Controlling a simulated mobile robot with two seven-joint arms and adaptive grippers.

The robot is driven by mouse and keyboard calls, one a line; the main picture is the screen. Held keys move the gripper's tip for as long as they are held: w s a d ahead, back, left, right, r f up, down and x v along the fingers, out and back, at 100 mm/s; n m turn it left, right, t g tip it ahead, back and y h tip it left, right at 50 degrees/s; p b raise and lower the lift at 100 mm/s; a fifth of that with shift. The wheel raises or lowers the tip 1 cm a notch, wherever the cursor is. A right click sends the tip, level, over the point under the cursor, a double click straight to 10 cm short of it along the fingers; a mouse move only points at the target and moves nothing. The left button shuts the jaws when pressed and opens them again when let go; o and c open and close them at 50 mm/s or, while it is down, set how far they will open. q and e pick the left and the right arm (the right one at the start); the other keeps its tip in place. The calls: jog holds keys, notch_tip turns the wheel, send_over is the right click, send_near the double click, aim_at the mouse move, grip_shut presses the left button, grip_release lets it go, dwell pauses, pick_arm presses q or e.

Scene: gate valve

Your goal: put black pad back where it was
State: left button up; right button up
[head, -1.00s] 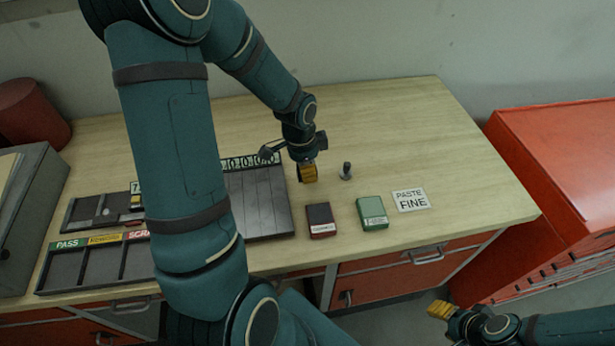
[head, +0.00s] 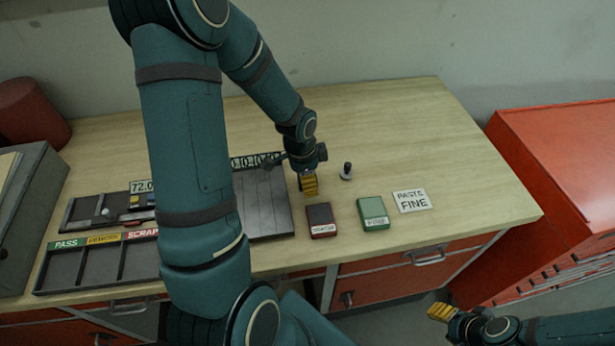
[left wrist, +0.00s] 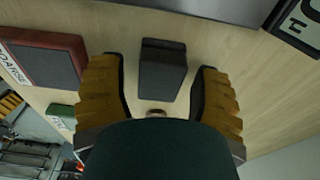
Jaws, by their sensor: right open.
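A black pad (left wrist: 162,68) lies on the wooden table between the two yellow fingers of my left gripper (left wrist: 158,88) in the left wrist view. Bare table shows between the pad and each finger, so the gripper is open and not touching it there. In the head view the left gripper (head: 309,185) is low over the table behind the dark red pad (head: 321,220), and I cannot make out the black pad. The green pad (head: 372,212) lies to the right. My right gripper (head: 440,312) is open and empty at the lower right, off the table.
A small upright dark-topped part (head: 346,171) stands right of my left gripper. A PASTE FINE card (head: 412,201) lies at the right. The dark slatted plate (head: 264,202) is at left, with a sorting tray (head: 90,265) partly behind my arm. The table's right back is clear.

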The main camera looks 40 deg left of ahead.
pick_arm(q)
jog(key=shift+r, duration=0.2)
notch_tip(320, 180, up, 12)
jog(key=s+p, duration=0.1)
jog(key=shift+a+p, duration=0.4)
jog(key=shift+a, duration=0.05)
jog(key=shift+s+f, duration=0.1)
jog(key=shift+s, duration=0.05)
